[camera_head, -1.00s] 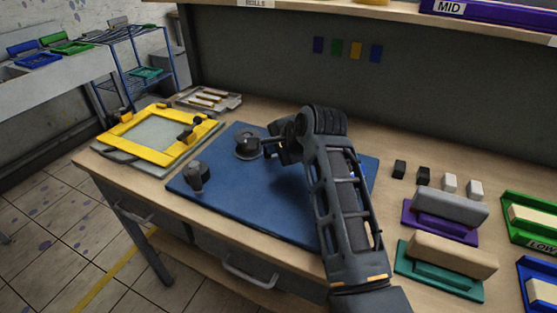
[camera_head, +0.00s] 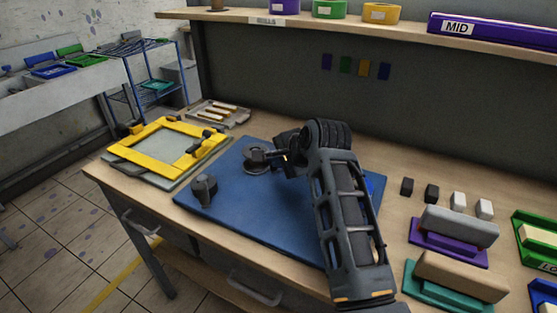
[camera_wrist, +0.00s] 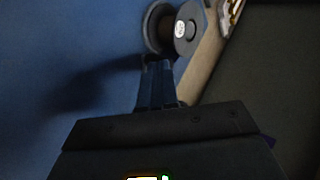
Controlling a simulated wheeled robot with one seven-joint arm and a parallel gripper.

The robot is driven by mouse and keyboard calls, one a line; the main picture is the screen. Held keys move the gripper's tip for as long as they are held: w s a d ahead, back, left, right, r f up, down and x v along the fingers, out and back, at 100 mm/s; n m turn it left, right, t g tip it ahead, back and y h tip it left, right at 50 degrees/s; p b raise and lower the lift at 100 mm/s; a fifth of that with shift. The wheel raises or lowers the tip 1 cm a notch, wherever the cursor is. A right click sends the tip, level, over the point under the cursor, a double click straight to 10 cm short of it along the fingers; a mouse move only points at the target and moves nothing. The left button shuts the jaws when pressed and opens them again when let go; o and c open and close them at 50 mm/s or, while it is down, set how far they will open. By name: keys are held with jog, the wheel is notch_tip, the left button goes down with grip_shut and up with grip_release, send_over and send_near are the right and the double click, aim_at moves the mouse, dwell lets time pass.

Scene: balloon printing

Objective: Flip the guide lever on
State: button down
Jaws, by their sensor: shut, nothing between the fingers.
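A round dark fitting (camera_head: 254,156) stands on the blue board (camera_head: 233,196). In the wrist view the fitting (camera_wrist: 178,27) shows a round face with a pale disc at its centre. A second dark fitting (camera_head: 204,188) stands at the board's left edge. I cannot make out which part is the guide lever. My gripper (camera_head: 280,157) is shut and empty, just right of the round fitting. In the wrist view its fingertips (camera_wrist: 157,66) are just below the fitting; I cannot tell if they touch it. My arm hides the board's right part.
A yellow frame (camera_head: 139,158) lies left of the board, with a grey tray (camera_head: 237,118) behind it. To the right stand small black and white blocks and a purple-based holder (camera_head: 445,247). A shelf (camera_head: 400,33) runs above the back panel.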

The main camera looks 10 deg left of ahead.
jog(key=v, duration=0.7)
